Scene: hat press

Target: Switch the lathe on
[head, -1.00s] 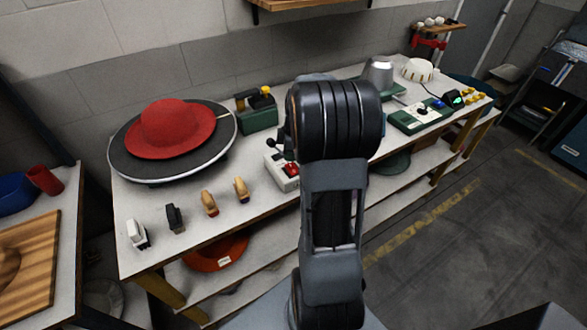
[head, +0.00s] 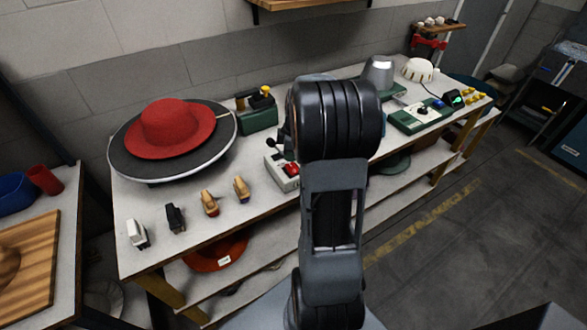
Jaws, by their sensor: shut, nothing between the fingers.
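A red hat (head: 178,122) lies on a round dark disc with a pale rim (head: 121,165), which sits on the left part of the workbench. I take this disc to be part of the lathe, but I cannot be sure. A small light grey control box (head: 283,181) with a red part on top and a black-knobbed lever stands right of the disc. My arm partly covers it. A green box (head: 258,117) with a yellow knob stands behind, near the wall. My gripper is not visible; only my dark arm links show in the middle.
Small brush-like tools (head: 210,203) lie along the bench's front left edge. A green panel (head: 412,119) with knobs, a metal cone (head: 379,70) and a white domed piece (head: 417,70) stand at the bench's right. An orange-red hat (head: 215,254) lies on the lower shelf. Floor at right is clear.

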